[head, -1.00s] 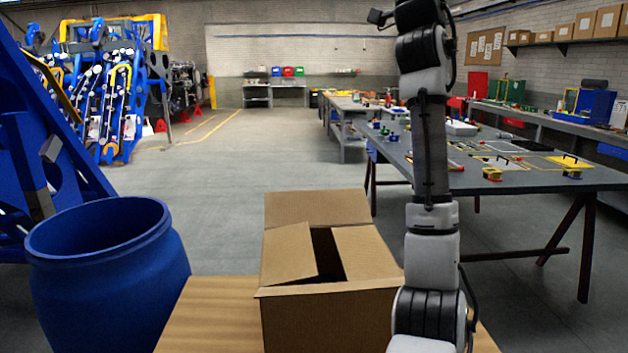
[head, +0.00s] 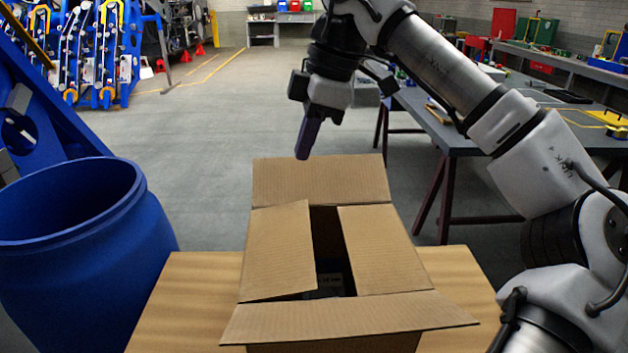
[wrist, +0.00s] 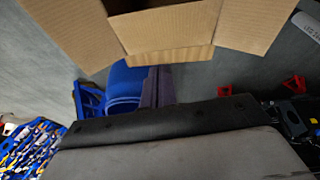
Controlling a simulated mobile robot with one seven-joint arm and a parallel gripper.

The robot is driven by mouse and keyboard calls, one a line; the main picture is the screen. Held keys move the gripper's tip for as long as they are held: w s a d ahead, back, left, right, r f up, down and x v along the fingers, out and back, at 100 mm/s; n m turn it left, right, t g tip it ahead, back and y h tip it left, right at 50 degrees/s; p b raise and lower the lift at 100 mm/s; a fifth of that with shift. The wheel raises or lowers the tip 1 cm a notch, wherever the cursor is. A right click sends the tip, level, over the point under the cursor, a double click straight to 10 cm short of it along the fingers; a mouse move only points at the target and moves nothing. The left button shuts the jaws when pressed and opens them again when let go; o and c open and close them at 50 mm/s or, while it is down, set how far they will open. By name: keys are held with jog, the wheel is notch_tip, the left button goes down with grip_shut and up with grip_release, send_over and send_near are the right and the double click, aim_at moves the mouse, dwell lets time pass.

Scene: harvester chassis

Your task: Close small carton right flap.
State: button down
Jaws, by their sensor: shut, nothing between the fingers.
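The small cardboard carton (head: 330,344) stands on a wooden top in the head view. Its right flap (head: 383,250) and left flap (head: 278,250) both lean inward over the opening, with a dark gap between them. The far flap (head: 320,181) stands up and outward, and the near flap (head: 350,317) sticks out towards me. Something with a pale label shows dimly inside. My gripper (head: 303,155) is shut and empty, pointing down by the far flap's top edge, apart from the right flap. In the wrist view the carton (wrist: 165,30) is at the top, beyond my gripper (wrist: 158,72).
A blue open barrel (head: 75,240) stands left of the wooden top (head: 190,300). A grey workbench (head: 440,130) stands behind on the right, and blue machinery (head: 50,110) is at the left. The floor behind the carton is clear.

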jog(key=d+f+h, duration=0.1)
jog(key=d, duration=0.1)
jog(key=p, duration=0.2)
send_near(307, 236)
jog(key=shift+m, duration=0.4)
jog(key=x, duration=0.5)
jog(key=shift+w+a+f, duration=0.1)
jog(key=shift+a+f, duration=0.05)
jog(key=shift+a, duration=0.1)
jog(key=shift+d+f+p, duration=0.1)
jog(key=shift+f+p, duration=0.2)
jog(key=shift+f, duration=0.3)
jog(key=f+y+b, duration=0.1)
jog(key=b, duration=0.1)
jog(key=d+f+y+b, duration=0.1)
jog(key=b, duration=0.1)
jog(key=shift+f+y, duration=0.3)
jog(key=shift+f, duration=0.1)
jog(key=shift+r, duration=0.1)
